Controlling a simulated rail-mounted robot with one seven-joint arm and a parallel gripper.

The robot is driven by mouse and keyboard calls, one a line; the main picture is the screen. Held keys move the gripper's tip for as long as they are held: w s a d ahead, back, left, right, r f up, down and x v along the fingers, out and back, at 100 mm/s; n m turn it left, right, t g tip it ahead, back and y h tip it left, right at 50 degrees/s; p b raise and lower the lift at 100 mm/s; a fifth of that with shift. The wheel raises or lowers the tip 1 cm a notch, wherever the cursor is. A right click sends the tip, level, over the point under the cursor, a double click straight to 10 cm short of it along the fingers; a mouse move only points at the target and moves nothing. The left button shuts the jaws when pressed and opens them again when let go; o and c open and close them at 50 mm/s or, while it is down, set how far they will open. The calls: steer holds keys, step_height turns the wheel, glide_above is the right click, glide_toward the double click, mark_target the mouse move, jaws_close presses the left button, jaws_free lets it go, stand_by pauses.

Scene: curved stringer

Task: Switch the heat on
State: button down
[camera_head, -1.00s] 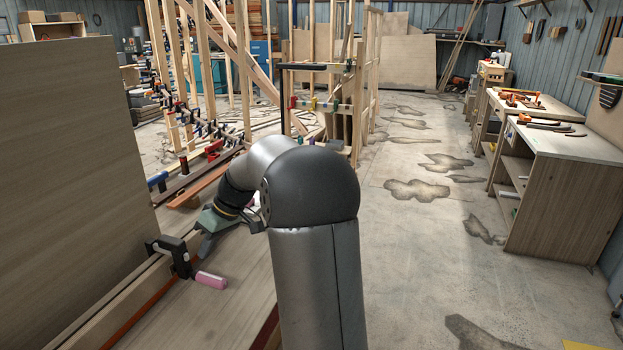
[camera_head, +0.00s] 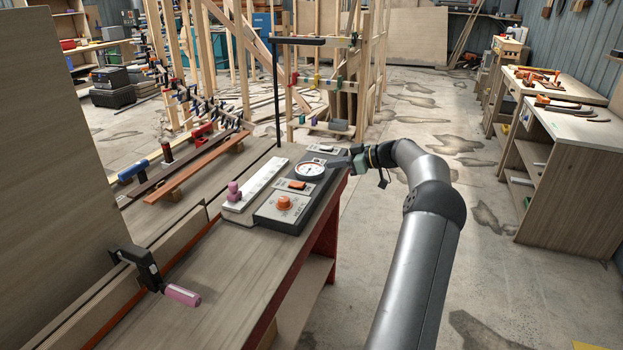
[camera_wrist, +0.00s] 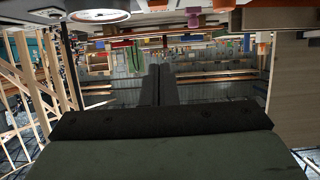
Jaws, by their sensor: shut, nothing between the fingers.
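A dark control box (camera_head: 264,215) lies on the workbench in the head view. It carries a round white gauge (camera_head: 310,171), an orange knob (camera_head: 284,203) at its near end, a small orange switch (camera_head: 297,185) between them, and another small plate (camera_head: 325,149) at the far end. Which control is for heat is too small to read. My gripper (camera_head: 338,162) is shut and empty at the box's right edge, close beside the gauge; contact cannot be told. In the wrist view, my shut fingers (camera_wrist: 161,84) point away and the gauge (camera_wrist: 97,15) shows at top left.
A clamp with a pink handle (camera_head: 182,295) is on the near bench (camera_head: 225,270). A thin black post (camera_head: 277,100) rises behind the box.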

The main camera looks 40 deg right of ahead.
steer(key=shift+a, duration=0.1)
steer(key=p, duration=0.3)
glide_above(309, 189)
steer(key=f, duration=0.3)
steer(key=shift+w+a+f, duration=0.15)
steer(key=shift+a+f, duration=0.05)
steer(key=shift+a, duration=0.05)
steer(key=f, duration=0.3)
steer(key=shift+s+d+f, duration=0.15)
steer(key=shift+s+f, duration=0.05)
steer(key=shift+f, duration=0.45)
